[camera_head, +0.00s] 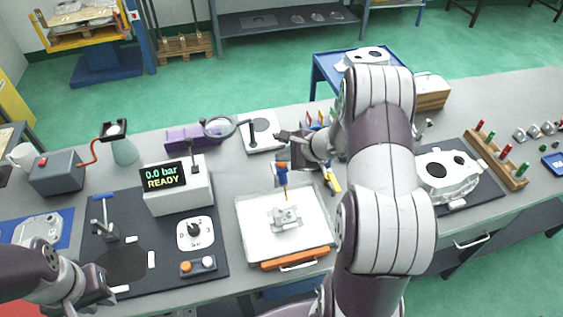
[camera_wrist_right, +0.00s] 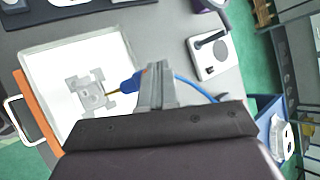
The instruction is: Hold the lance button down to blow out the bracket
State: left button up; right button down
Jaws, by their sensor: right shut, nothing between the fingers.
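The grey bracket (camera_head: 286,217) lies in a white tray (camera_head: 253,247) with an orange front; the right wrist view shows it too (camera_wrist_right: 88,93). The lance (camera_head: 282,178) has a blue body, an orange top and a thin brass nozzle pointing down at the bracket. In the right wrist view the lance (camera_wrist_right: 127,84) is partly hidden behind my fingers. My right gripper (camera_head: 282,136) is shut and empty, its tips close above the lance top; contact with the button cannot be told. My left gripper (camera_head: 108,287) is at the lower left, away from the tray; its opening is unclear.
A display box (camera_head: 178,190) reads 0.0 bar READY. A dial (camera_head: 195,232) and a two-button box (camera_head: 198,266) sit left of the tray. A large casting (camera_head: 447,176) lies right of my right arm. A blue hose (camera_wrist_right: 192,86) runs from the lance.

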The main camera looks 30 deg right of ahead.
aim_at(285, 164)
jog(key=shift+f+b, duration=0.45)
dwell(0.3)
jog(key=shift+r, duration=0.15)
dwell(1.6)
jog(key=shift+r+p, duration=0.65)
jog(key=shift+r, duration=0.25)
notch_tip(285, 164, up, 5)
jog(key=p, duration=0.3)
dwell(0.3)
